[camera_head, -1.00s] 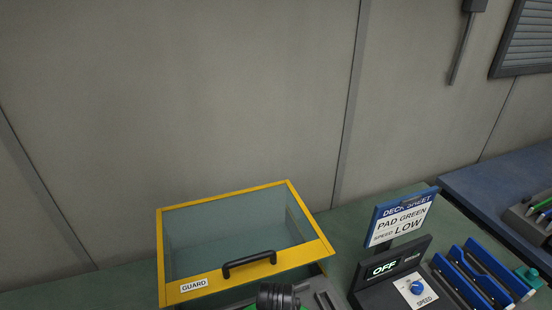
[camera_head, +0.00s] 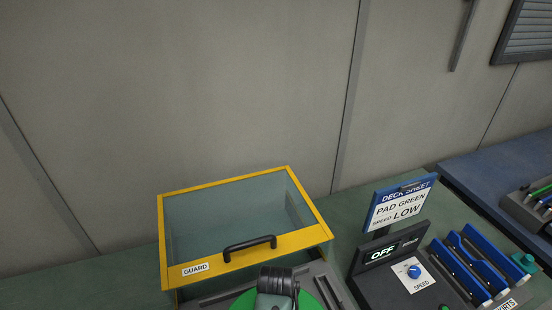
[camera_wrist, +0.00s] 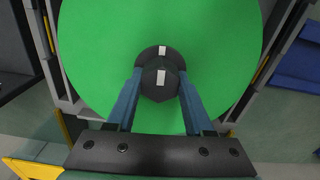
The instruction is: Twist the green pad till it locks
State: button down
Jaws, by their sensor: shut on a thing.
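The green pad (camera_wrist: 100,50) is a large round disc that fills the upper middle of the wrist view. A dark knob (camera_wrist: 150,84) stands at its centre. It bears one white mark, and another white mark sits just behind it on the dark ring around it; the two look nearly in line. My gripper (camera_wrist: 160,88) is shut on the knob, one blue finger on each side. In the head view the pad's green edge (camera_head: 243,301) shows at the bottom, partly hidden by my dark wrist. Whether the pad is locked cannot be told.
A yellow-framed guard (camera_head: 300,256) labelled GUARD stands behind the pad with a black handle (camera_head: 250,247). To the right, a control box (camera_head: 379,283) reads OFF and has a blue SPEED knob (camera_head: 414,271). A deck sheet (camera_head: 401,206) reads PAD GREEN, SPEED LOW. Blue racks (camera_head: 468,268) stand farther right.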

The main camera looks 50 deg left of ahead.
jog(key=m+p, duration=0.1)
jog(key=m, duration=0.4)
jog(key=shift+s+m, duration=0.1)
jog(key=shift+m, duration=0.3)
jog(key=m+p, duration=0.1)
jog(key=m, duration=0.3)
jog(key=shift+f+m, duration=0.1)
jog(key=shift+m, duration=0.2)
jog(key=c, duration=0.7)
grip_release()
jog(key=shift+m, duration=0.3)
jog(key=o, duration=0.5)
jog(key=shift+f, duration=0.1)
notch_tip(320, 180, up, 13)
jog(key=b, duration=0.2)
